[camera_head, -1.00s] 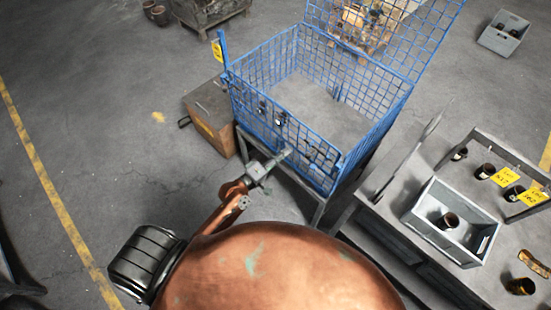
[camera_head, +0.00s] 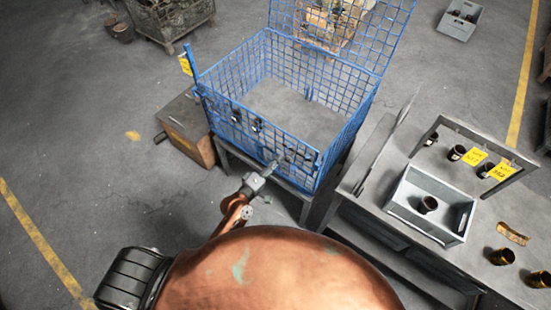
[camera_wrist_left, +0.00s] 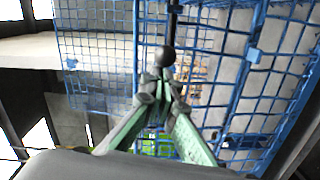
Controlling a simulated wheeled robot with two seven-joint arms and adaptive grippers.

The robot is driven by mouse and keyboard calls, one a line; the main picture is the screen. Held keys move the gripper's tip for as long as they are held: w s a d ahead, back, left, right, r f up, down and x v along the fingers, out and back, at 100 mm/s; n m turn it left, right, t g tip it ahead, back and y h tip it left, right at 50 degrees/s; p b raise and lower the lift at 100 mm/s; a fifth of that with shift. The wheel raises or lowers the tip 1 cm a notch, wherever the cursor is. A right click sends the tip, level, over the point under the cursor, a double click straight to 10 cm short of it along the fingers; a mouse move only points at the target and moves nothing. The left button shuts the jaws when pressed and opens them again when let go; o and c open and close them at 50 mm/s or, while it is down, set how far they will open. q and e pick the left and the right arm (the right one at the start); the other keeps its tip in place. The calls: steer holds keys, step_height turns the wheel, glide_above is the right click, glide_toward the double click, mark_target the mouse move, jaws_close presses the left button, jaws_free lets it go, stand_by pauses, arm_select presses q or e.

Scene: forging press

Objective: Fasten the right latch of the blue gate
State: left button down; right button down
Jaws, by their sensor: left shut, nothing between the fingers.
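The blue mesh cage (camera_head: 240,135) stands ahead of me, its front gate facing my side. Dark latch parts sit on the gate front, a left pair (camera_head: 257,124) and a right group (camera_head: 308,156). My left gripper (camera_head: 271,166) is at the gate front, just left of and below the right group. In the left wrist view its green-sided fingers (camera_wrist_left: 160,92) are shut and empty. A dark round knob (camera_wrist_left: 165,57) on a dark rod is just beyond the fingertips; I cannot tell whether they touch. My right gripper is not in view.
A grey bench with a grey tray (camera_head: 400,211) and dark cups stands right of the cage. A brown box (camera_head: 186,128) is at the cage's left. The cage's mesh lid (camera_head: 385,45) stands raised at the back.

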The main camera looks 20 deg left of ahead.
arm_select(q)
steer(key=d, duration=0.1)
steer(key=s+d+p, duration=0.1)
steer(key=d, duration=0.1)
steer(key=shift+s+d+r, duration=0.1)
steer(key=shift+r, duration=0.05)
steer(key=shift+d, duration=0.3)
steer(key=b, duration=0.2)
glide_toward(289, 160)
steer(key=s+a, duration=0.2)
steer(key=a, duration=0.3)
steer(key=shift+d+r, duration=0.15)
steer(key=shift+r, duration=0.15)
